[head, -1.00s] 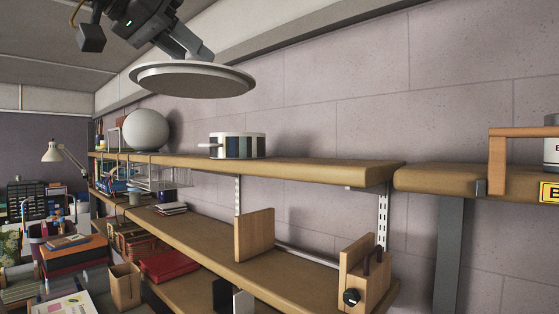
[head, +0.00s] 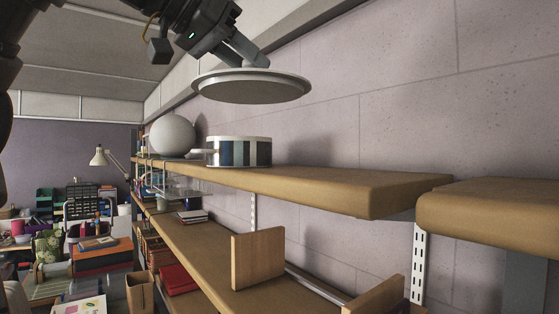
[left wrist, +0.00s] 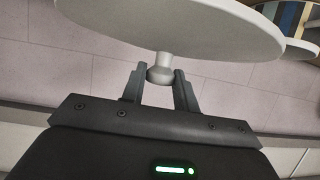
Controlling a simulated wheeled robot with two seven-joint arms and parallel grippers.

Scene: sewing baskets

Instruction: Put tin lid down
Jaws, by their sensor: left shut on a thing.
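The tin lid (head: 252,86) is a round, pale grey disc with a raised rim. My left gripper (head: 248,62) is shut on its knob and holds it in the air, above the upper shelf. In the left wrist view the two fingers of the left gripper (left wrist: 160,80) close on the knob, and the lid (left wrist: 175,25) spreads out beyond them. A striped round tin (head: 240,152) stands on the upper shelf (head: 330,185), below the lid and apart from it. It also shows at the top right of the left wrist view (left wrist: 288,18). My right gripper is not in view.
A white globe (head: 171,135) and a small white dish (head: 203,153) stand left of the tin. The shelf is bare to the tin's right. A wooden divider (head: 257,259) stands on the lower shelf. The wall (head: 400,110) runs close behind.

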